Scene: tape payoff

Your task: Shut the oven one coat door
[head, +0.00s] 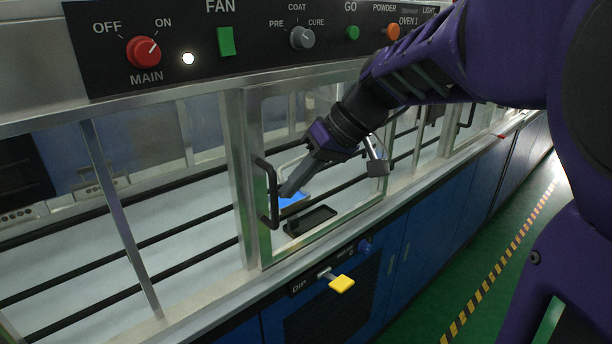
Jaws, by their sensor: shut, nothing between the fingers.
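The coat door (345,205) is a glass pane in a pale metal frame, below the oven one panel. Its black bar handle (268,195) is on its left side. The door looks shut or nearly so against the left post; I cannot tell if a small gap remains. My gripper (285,192) is shut and empty, just right of the handle and in front of the pane. I cannot tell whether its tip touches the handle or the glass.
The control panel (262,50) above has a red MAIN knob (143,51), a green FAN switch (226,41) and a grey selector (302,38). A yellow DIP lever (341,284) juts out below the door. Black rails (120,258) run left. Green floor (500,260) lies right.

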